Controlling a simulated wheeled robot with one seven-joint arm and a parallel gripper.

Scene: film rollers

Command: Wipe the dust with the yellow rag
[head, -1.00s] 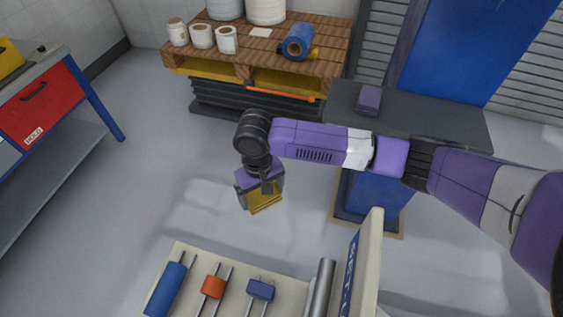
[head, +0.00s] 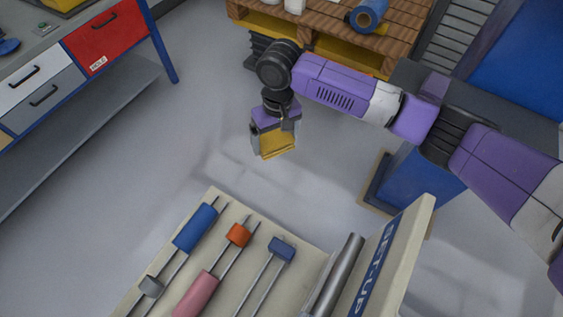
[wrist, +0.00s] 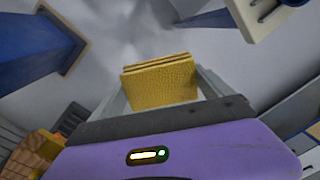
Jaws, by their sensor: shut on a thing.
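My gripper (head: 272,140) is shut on the yellow rag (head: 278,146), a folded, textured pad, and holds it in the air. In the head view the gripper is above the grey floor, beyond the cream tray of rollers. The rag also shows in the wrist view (wrist: 160,84), between the two fingers. I cannot make out any dust for certain in these frames.
A cream tray (head: 218,205) marked SET-UP stands at the front with several coloured rollers on rods. A drawer bench (head: 120,85) is at the left. A wooden pallet (head: 398,45) with rolls is at the back. A blue pedestal (head: 418,180) stands at the right.

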